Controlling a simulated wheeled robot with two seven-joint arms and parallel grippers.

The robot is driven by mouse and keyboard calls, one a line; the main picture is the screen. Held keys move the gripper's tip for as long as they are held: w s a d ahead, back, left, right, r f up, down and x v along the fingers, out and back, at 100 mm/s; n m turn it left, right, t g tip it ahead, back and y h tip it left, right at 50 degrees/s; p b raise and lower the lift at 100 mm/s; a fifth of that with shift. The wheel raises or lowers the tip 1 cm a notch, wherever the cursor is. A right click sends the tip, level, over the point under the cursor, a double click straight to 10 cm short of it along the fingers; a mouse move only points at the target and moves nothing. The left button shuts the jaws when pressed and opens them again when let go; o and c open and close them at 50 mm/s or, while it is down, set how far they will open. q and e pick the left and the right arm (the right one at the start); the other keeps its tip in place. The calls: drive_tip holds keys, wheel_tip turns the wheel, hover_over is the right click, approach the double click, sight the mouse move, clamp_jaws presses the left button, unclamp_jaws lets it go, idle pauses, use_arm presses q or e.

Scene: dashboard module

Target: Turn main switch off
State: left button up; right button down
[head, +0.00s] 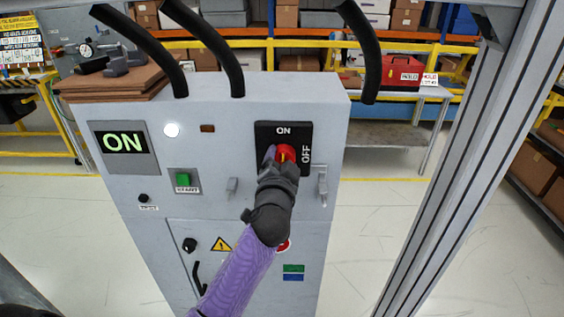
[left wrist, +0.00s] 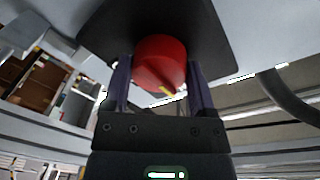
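The main switch is a round red knob (head: 287,152) with a yellow mark, on a black plate (head: 264,134) lettered ON at the top and OFF at the right side. The yellow mark points up toward ON. My left gripper (head: 278,160) reaches up to the knob from below. In the left wrist view the knob (left wrist: 160,60) lies between the two fingers of the left gripper (left wrist: 160,85), one on each side. The finger edges look very close to it; I cannot tell whether they press on it. My right gripper is not in view.
The grey cabinet's display (head: 124,141) reads ON in green. A white lamp (head: 171,130) and a green START button (head: 183,180) are to the left of the switch. Black hoses (head: 366,50) rise from the cabinet. A metal post (head: 470,150) stands at the right.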

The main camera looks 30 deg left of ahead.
use_arm(q)
drive_tip(key=c, duration=0.5)
drive_tip(key=shift+r+m+p, duration=0.1)
drive_tip(key=shift+m+p, duration=0.4)
drive_tip(key=m+p, duration=0.3)
drive_tip(key=m, duration=0.1)
drive_tip(key=shift+r+g, duration=0.1)
drive_tip(key=shift+g, duration=0.2)
drive_tip(key=m+p, duration=0.3)
drive_tip(key=m, duration=0.1)
drive_tip(key=m+p, duration=0.2)
drive_tip(key=m, duration=0.3)
drive_tip(key=shift+g+y+p, duration=0.3)
drive_tip(key=shift+g, duration=0.1)
drive_tip(key=shift+d+m+p, duration=0.1)
drive_tip(key=shift+m+p, duration=0.5)
drive_tip(key=shift+m, duration=0.7)
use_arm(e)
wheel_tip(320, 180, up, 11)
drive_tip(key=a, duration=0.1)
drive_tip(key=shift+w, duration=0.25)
use_arm(q)
drive_tip(key=shift+g+y, duration=0.3)
